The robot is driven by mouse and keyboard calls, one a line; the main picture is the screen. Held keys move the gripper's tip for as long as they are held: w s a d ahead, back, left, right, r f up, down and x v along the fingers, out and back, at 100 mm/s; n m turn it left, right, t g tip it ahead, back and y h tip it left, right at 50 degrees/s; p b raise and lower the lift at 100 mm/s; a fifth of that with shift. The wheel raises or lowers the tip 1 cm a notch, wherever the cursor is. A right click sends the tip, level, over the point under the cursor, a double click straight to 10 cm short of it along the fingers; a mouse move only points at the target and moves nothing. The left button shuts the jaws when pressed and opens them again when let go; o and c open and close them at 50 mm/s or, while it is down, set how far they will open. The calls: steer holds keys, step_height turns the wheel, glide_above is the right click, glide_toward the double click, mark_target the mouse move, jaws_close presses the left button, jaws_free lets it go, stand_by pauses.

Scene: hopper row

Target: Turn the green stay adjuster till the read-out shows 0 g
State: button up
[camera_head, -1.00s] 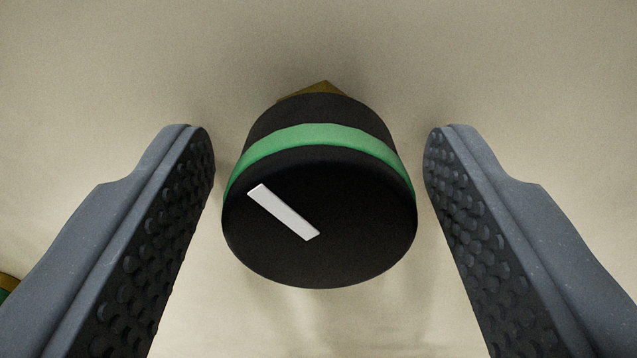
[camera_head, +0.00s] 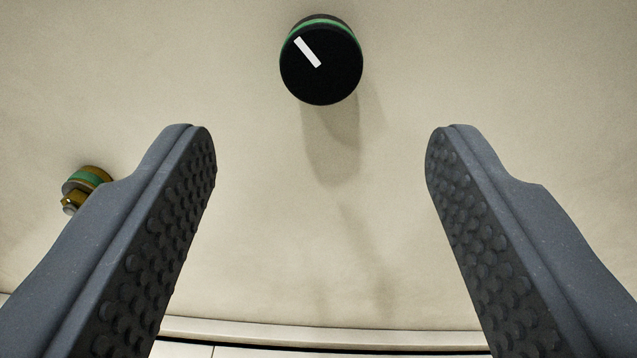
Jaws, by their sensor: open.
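The stay adjuster is a black round knob (camera_head: 325,78) with a green band and a white pointer line on its face. It sits on a pale wall near the top middle of the view. The pointer line slants from upper left to lower right. My gripper (camera_head: 320,150) is open and empty, its two studded grey fingers spread wide. The knob lies above and beyond the fingertips, apart from both. No read-out is in view.
A small brass fitting with a green band (camera_head: 86,182) sticks out of the wall at the left, partly behind my left finger. A pale ledge (camera_head: 330,333) runs along the bottom. The wall (camera_head: 500,80) between and around the fingers is otherwise clear.

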steer(key=shift+s+f+b, duration=0.15)
steer(key=shift+s+b, duration=1.75)
steer(key=shift+b, duration=0.55)
